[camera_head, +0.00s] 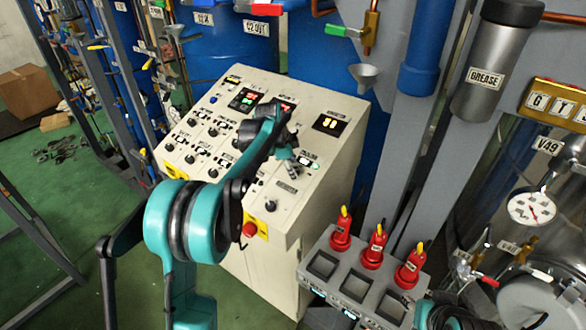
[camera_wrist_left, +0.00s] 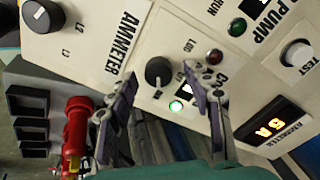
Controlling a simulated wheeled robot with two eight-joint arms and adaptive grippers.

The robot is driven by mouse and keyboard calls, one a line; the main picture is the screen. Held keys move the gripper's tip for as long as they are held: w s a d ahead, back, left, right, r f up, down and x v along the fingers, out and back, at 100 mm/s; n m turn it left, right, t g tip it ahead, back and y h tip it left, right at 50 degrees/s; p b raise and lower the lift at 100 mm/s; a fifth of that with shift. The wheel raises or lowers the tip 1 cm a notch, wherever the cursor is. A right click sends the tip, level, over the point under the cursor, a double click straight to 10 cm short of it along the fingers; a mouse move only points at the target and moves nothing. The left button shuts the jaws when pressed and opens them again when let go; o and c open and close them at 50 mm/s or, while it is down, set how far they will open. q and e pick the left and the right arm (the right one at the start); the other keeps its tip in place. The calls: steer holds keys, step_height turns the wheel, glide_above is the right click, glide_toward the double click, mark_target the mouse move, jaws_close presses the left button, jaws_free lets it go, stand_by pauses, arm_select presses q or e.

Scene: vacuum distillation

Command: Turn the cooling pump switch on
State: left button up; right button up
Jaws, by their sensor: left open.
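The cream control panel (camera_head: 235,150) has a sloped top with several knobs, lamps and displays. My left gripper (camera_head: 290,165) is over its right part, near the cooling label (camera_head: 309,156). In the left wrist view my left gripper (camera_wrist_left: 163,77) is open, its two fingers pointing at the panel. A black rotary knob (camera_wrist_left: 158,72) shows between the fingertips, and I cannot tell whether they touch it. It looks like the cooling pump switch, but its label is partly hidden by a finger.
An ammeter knob (camera_wrist_left: 42,15) and a lit ammeter display (camera_wrist_left: 263,121) flank the spot. A red emergency button (camera_head: 250,229) is on the panel's front edge. A grey rack (camera_head: 350,285) with red-and-yellow devices (camera_head: 376,246) stands at the right. Blue tanks (camera_head: 237,40) stand behind.

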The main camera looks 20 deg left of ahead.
arm_select(q)
steer(key=v, duration=1.1)
steer(key=shift+a, duration=0.1)
